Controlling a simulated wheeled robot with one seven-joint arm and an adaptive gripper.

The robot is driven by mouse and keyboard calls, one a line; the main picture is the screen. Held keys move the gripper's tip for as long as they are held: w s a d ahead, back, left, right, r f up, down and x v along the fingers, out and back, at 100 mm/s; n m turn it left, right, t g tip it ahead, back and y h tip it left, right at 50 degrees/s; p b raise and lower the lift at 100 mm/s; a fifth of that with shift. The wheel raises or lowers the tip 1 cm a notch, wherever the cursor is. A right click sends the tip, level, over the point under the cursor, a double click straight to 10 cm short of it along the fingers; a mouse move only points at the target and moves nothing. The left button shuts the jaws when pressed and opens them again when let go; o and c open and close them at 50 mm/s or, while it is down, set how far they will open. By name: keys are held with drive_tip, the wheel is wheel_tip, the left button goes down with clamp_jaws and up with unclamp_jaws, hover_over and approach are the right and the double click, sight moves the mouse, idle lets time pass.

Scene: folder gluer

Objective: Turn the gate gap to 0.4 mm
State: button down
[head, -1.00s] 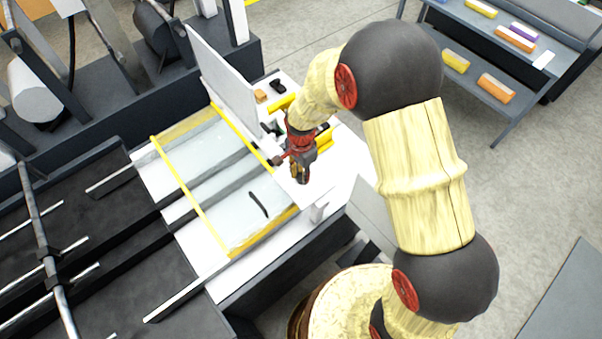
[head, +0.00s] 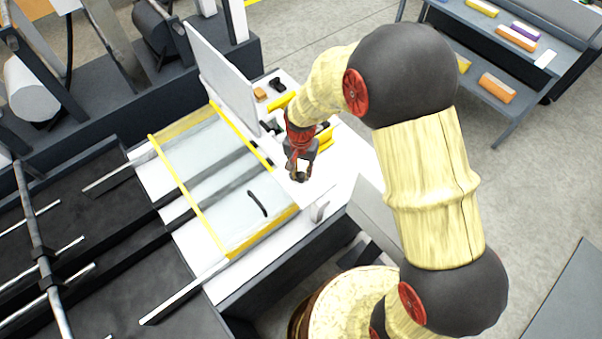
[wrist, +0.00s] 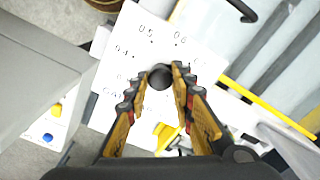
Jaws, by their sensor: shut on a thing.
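The gate gap knob (wrist: 160,76) is a dark round cap in the wrist view, in the middle of a white dial plate (wrist: 116,36). Printed marks 0.4, 0.5 and 0.6 stand around its upper side, 0.4 to the left and 0.6 to the right. Other marks and part of the lettering are faint or covered by my fingers. My gripper (wrist: 160,80) is shut on the knob, one yellow-and-black finger on each side. I cannot make out a pointer on the knob, so its setting cannot be read. In the head view my gripper (head: 299,174) is over the white worktop, and the knob is hidden.
A yellow-edged clear cover (head: 211,160) with a black handle (head: 257,204) lies left of my gripper. An upright white panel (head: 222,75) stands behind. Yellow and blue buttons (wrist: 47,137) show at the wrist view's left. A shelf (head: 500,55) with coloured boxes stands far right.

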drive_tip(key=n+b, duration=0.1)
drive_tip(key=n, duration=0.2)
drive_tip(key=shift+w+n, duration=0.1)
drive_tip(key=shift+n, duration=0.3)
drive_tip(key=n, duration=0.3)
drive_tip(key=shift+n+b, duration=0.3)
drive_tip(key=shift+b, duration=0.1)
drive_tip(key=n, duration=0.3)
drive_tip(key=shift+n+b, duration=0.3)
drive_tip(key=shift+b, duration=0.05)
drive_tip(key=n, duration=0.3)
drive_tip(key=shift+n+b, duration=0.3)
drive_tip(key=n, duration=0.3)
drive_tip(key=shift+n, duration=0.3)
drive_tip(key=n+b, duration=0.1)
drive_tip(key=n, duration=0.2)
drive_tip(key=shift+n, duration=0.4)
drive_tip(key=n, duration=0.3)
drive_tip(key=shift+n, duration=2.1)
drive_tip(key=shift+b, duration=0.3)
